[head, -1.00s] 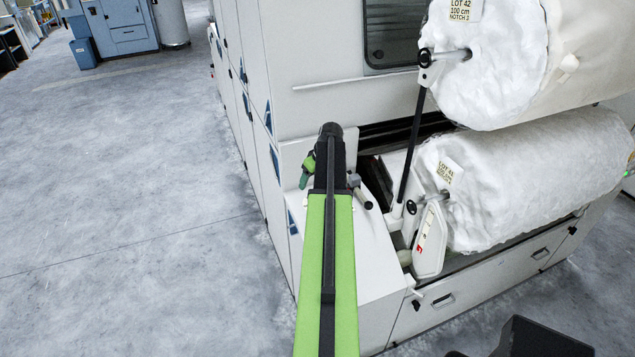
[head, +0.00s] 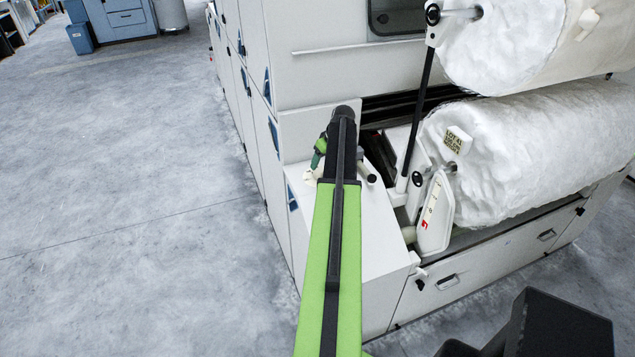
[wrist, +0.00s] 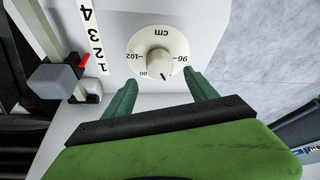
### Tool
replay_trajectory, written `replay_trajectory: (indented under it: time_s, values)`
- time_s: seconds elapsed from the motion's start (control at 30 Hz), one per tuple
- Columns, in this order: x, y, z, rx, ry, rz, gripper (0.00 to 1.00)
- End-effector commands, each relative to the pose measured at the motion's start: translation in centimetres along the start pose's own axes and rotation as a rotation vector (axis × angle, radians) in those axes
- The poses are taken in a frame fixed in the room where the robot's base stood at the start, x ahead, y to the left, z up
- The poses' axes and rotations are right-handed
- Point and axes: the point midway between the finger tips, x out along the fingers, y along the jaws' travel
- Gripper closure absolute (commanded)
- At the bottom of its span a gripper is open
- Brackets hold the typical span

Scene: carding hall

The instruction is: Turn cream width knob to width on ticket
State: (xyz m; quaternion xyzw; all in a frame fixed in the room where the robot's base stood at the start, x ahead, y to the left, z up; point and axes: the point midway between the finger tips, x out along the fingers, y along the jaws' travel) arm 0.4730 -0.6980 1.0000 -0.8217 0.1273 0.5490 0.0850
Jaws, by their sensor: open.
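The cream knob (wrist: 158,62) sits on a round white dial marked in cm, upside down in the wrist view. The numbers 102 and 96 show at its left and right, and a partly hidden number shows below. A dark line on the knob points toward the lower edge of the picture, slightly right. My gripper (wrist: 160,80) is open, its green fingers apart below the knob, not closed on it. In the head view my gripper (head: 319,155) is mostly hidden behind my arm. A ticket (head: 456,141) hangs on the lower white roll; its text is too small to read.
A numbered scale (wrist: 94,38) stands left of the dial, with a red pointer near 2 and a grey block (wrist: 53,76). In the head view the upper roll (head: 505,45) and lower roll (head: 540,150) lie right of my arm. Open floor (head: 120,200) lies left.

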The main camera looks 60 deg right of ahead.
Motion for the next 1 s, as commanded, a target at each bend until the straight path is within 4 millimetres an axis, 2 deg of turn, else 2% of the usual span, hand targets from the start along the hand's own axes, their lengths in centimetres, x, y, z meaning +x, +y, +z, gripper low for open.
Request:
replay_trajectory:
  time_s: [0.03, 0.2, 0.33, 0.6, 1.0]
  values:
    - [2.3, 0.1, 0.3, -0.001, 0.0, 0.0, 0.34]
    - [5.6, 0.0, 0.2, -0.001, 0.0, 0.0, 0.34]
    - [6.5, 0.0, 0.1, 0.0, 0.0, 0.0, 0.34]
    - [6.3, 0.0, 0.0, 0.001, 0.0, 0.0, 0.35]
    - [6.3, 0.1, 0.0, 0.001, 0.0, 0.0, 0.87]
